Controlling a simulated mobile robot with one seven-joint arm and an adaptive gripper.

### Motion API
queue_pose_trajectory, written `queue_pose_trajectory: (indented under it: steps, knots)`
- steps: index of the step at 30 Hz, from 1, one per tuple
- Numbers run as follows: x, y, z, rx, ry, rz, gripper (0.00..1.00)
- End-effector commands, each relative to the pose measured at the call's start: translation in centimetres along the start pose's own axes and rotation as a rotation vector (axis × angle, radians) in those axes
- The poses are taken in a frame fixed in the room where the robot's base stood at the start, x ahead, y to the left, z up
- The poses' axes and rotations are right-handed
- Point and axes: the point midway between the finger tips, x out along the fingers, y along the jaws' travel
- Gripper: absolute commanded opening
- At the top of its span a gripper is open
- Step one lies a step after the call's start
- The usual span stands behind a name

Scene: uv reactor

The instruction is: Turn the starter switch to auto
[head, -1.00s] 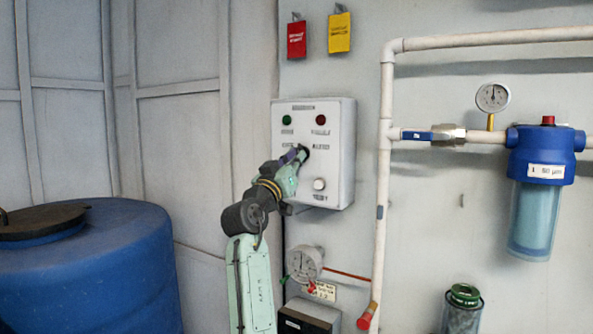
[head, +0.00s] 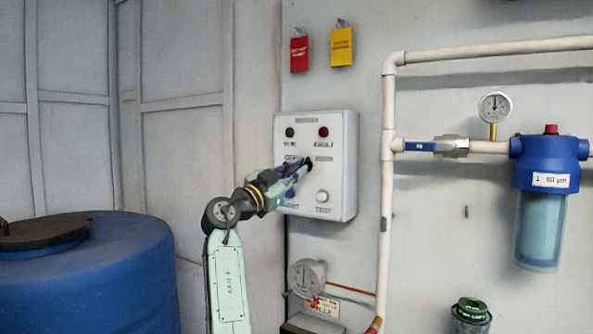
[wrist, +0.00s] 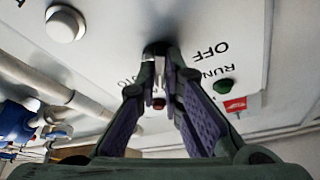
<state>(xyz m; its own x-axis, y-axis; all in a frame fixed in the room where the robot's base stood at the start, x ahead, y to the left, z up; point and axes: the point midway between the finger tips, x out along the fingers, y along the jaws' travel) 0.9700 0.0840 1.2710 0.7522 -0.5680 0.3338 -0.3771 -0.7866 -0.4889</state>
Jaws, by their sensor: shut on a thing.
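The white starter control box (head: 345,195) is on the wall in the middle of the head view. Its dark starter switch (head: 308,162) sits mid-panel, partly hidden by my gripper (head: 303,168), which reaches in from the lower left. In the wrist view my gripper (wrist: 165,66) has its fingertips closed on the dark switch knob (wrist: 154,47). The word OFF is printed to the right of the knob; the label on the left is partly hidden by a finger. Which position the switch points to, I cannot tell.
The panel has a green lamp (head: 290,132), a red lamp (head: 323,132), a white button (head: 322,197) and a blue button (head: 290,193) close to my gripper. A white pipe (head: 387,200) runs right of the box. A blue barrel (head: 95,280) stands at left.

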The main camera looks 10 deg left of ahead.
Motion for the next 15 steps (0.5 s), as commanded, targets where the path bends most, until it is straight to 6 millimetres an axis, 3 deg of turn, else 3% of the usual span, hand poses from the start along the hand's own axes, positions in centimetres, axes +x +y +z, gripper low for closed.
queue_pose_trajectory:
  steps: [15]
  knots:
    - [0.0, -0.08, -0.07, 0.028, 0.0, 0.009, 0.0]
